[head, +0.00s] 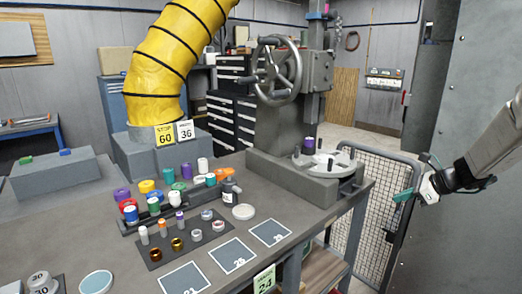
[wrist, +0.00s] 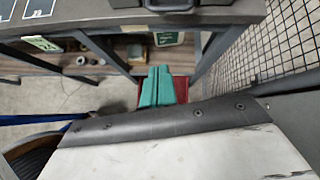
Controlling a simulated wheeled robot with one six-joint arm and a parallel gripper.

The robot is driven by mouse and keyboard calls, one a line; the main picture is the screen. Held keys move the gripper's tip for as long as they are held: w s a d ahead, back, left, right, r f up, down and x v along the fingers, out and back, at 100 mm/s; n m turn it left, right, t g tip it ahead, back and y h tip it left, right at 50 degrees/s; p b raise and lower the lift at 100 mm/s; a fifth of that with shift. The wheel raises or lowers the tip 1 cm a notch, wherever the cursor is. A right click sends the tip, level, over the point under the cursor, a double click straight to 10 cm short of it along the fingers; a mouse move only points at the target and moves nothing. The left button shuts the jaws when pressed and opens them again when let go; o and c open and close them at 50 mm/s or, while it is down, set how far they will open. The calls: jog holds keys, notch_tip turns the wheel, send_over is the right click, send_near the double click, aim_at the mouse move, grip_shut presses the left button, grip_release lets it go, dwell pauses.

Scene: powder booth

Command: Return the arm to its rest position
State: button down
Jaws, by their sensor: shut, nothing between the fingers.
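My gripper (head: 403,196) is at the right of the head view, out past the right end of the workbench (head: 330,222). Its teal fingers point left towards the bench and hold nothing. In the wrist view the two teal fingers (wrist: 157,88) lie side by side, closed together, with the bench edge and the space under it beyond them. My arm comes in from the right edge of the head view.
A grey press with a handwheel (head: 277,70) stands on the bench. Several coloured caps (head: 150,187) and dark numbered squares (head: 231,255) lie left of it. A wire mesh panel (head: 365,190) stands near my gripper. A yellow hose (head: 170,55) rises behind.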

jog(key=s+a+r+n+g+h, duration=0.2)
jog(key=s+a+n, duration=0.5)
jog(key=s, duration=0.6)
jog(key=s+a+r+n+g+h, duration=0.1)
jog(key=s+a+r+n, duration=0.4)
jog(key=s+n, duration=0.5)
jog(key=s+a+r+n+g+h, duration=0.2)
jog(key=s+a+n, duration=0.7)
jog(key=s, duration=0.7)
jog(key=shift+a+r+g+h, duration=0.3)
jog(key=shift+r+h, duration=0.35)
jog(key=shift+h, duration=0.15)
